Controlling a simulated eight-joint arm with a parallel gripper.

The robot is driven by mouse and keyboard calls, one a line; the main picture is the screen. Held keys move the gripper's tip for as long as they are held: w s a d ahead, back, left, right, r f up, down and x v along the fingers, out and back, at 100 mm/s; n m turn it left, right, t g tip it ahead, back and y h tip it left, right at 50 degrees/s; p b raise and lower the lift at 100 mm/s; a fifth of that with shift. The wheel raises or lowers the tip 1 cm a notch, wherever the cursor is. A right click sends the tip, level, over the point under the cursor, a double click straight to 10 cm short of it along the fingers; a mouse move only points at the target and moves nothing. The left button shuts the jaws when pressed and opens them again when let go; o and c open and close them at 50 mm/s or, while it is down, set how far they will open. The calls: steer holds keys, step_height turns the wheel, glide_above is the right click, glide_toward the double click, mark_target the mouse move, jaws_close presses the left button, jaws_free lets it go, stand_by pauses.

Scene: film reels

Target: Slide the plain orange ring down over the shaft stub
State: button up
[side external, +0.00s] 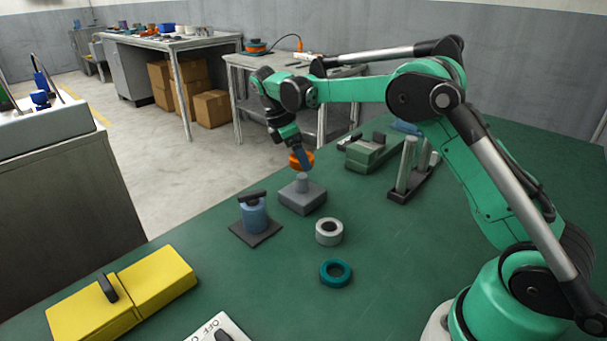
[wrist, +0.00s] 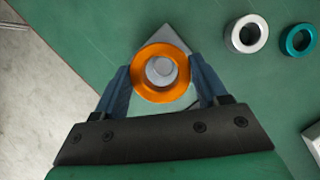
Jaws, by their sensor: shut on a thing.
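My gripper (side external: 303,158) is shut on the plain orange ring (side external: 295,160), with a blue finger on either side of it. The wrist view shows the ring (wrist: 145,86) flat between the fingertips, its hole facing the camera. The shaft stub (side external: 302,182) is a short grey cylinder standing on a grey block (side external: 303,198). In the side view the ring is above the stub's top, with the gripper tilted. In the wrist view the stub's round top (wrist: 160,70) shows through the ring's hole, roughly centred. The exact height gap is hard to judge.
A white ring (side external: 329,232) and a teal ring (side external: 336,273) lie on the green table. A blue cylinder on a dark plate (side external: 255,217) stands left of the block. A rack with grey posts (side external: 406,165) and a green block (side external: 366,155) stand to the right.

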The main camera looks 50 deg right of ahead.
mark_target(301, 176)
steer(key=shift+f, duration=2.6)
steer(key=shift+f, duration=0.65)
steer(key=o, duration=1)
steer(key=shift+v, duration=5.5)
steer(key=shift+s, duration=0.1)
